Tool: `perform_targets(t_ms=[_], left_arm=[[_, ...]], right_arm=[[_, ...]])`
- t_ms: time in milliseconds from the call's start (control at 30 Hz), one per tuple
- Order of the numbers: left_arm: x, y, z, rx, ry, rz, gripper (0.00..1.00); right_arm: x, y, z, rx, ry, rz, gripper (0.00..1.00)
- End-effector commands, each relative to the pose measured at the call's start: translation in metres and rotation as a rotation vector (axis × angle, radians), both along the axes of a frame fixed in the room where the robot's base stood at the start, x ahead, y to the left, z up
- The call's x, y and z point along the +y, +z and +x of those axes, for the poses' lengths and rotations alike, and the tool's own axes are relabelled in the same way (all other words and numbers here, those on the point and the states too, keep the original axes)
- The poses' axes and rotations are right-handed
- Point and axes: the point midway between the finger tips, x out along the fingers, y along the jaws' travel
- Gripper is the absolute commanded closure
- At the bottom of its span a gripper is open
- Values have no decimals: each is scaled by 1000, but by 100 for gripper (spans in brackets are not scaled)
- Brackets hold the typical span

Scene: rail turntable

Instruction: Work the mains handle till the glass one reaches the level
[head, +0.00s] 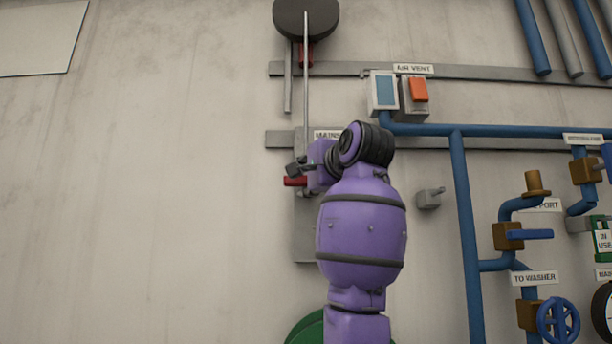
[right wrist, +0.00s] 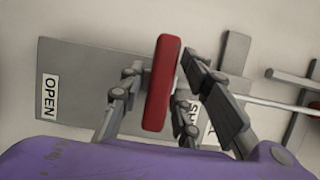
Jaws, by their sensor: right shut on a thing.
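The red mains handle (head: 295,181) sticks out to the left of my right gripper (head: 302,168) in the head view, in front of a grey wall plate (head: 305,246). In the right wrist view the red grip (right wrist: 161,85) stands between the two fingers of the gripper, which is shut on it. An OPEN label (right wrist: 50,95) shows at the left end of the plate, and a second label is partly hidden behind a finger. A box with a blue window (head: 384,91) is on the wall; I cannot tell if it is the glass. My left gripper is out of view.
A dark round body (head: 306,17) with a thin rod below it is above the handle. An orange switch (head: 418,90) sits under the AIR VENT label. Blue pipes (head: 462,200) and valves fill the right side.

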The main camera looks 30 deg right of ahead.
Motion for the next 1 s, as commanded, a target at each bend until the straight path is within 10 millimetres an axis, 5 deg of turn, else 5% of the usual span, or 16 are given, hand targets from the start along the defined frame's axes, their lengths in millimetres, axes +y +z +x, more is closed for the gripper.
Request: perform_targets(t_ms=[100, 133, 200, 567, 1000], left_arm=[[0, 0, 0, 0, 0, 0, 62], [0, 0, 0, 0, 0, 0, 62], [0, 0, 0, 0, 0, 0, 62], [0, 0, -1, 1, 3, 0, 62], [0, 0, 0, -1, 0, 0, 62]], right_arm=[[0, 0, 0, 3, 0, 3, 100], [0, 0, 0, 3, 0, 3, 68], [0, 0, 0, 2, 0, 3, 62], [0, 1, -5, 1, 0, 1, 62], [5, 1, -87, -3, 0, 1, 62]])
